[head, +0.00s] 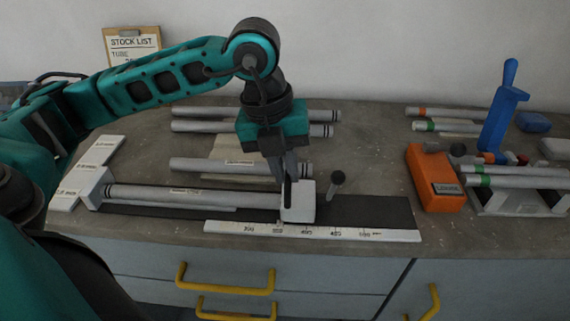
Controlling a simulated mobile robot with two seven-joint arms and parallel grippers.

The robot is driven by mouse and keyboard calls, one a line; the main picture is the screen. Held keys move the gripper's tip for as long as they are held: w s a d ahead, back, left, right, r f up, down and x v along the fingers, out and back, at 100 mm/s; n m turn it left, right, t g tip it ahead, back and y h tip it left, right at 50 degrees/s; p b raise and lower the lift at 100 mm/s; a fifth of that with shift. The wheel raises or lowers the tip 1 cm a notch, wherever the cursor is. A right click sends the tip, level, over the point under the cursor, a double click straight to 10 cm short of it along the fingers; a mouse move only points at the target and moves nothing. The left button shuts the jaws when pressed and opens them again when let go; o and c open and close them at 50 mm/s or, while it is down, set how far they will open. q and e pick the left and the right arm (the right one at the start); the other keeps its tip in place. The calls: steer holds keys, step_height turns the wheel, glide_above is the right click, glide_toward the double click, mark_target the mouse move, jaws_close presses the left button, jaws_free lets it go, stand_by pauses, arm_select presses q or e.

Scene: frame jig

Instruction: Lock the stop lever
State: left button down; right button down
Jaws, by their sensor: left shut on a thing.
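The white stop block (303,201) sits on the dark rail (370,211) at the right end of a grey tube (170,196). A dark knobbed lever (337,179) stands tilted just right of the block. My left gripper (287,192) points down at the left part of the stop block and is shut on it. Its fingers hide part of the block and the tube's end. The lever is apart from the fingers. My right gripper is not in view.
A white ruler (313,231) lies along the front of the rail. More grey tubes (225,166) lie behind it. An orange box (433,177) and an upright blue handle (501,110) stand at the right. White labelled plates (98,151) lie at the left.

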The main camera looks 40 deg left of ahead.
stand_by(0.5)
arm_select(q)
steer(key=shift+a+f+b, duration=0.1)
steer(key=shift+b, duration=0.4)
steer(key=c, duration=1.2)
jaws_free()
steer(key=shift+o, duration=0.2)
step_height(320, 180, up, 13)
steer(key=s+a+p, duration=0.1)
steer(key=a, duration=0.1)
steer(key=shift+s, duration=0.25)
steer(key=shift+a+f, duration=0.1)
